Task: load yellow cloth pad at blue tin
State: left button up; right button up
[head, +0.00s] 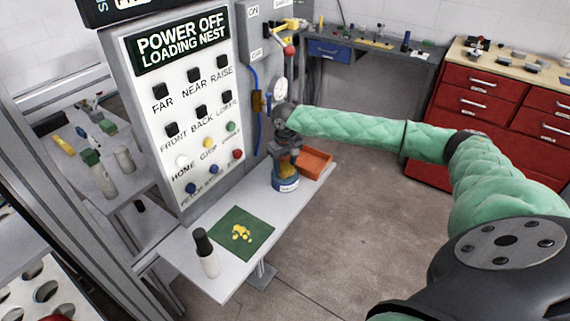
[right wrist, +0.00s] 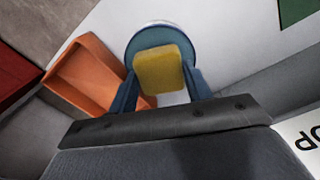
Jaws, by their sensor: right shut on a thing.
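The yellow cloth pad (right wrist: 158,71) is a small square block between the two blue fingers of my right gripper in the right wrist view. My right gripper (head: 287,163) is shut on it and points down over the blue tin (head: 285,184) in the head view. The round tin (right wrist: 142,42) stands on the narrow grey shelf and shows behind the pad in the right wrist view. The pad covers much of the tin's top, so I cannot tell whether they touch. My left gripper is not in view.
An orange tray (head: 315,163) stands just right of the tin. A green mat (head: 262,225) with yellow bits lies nearer on the shelf, beside a dark-topped bottle (head: 207,255). The button panel (head: 185,110) rises close behind the shelf.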

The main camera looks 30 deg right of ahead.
jog(key=shift+f, duration=0.35)
dwell(0.3)
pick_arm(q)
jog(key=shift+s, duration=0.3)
pick_arm(e)
jog(key=shift+f, duration=0.1)
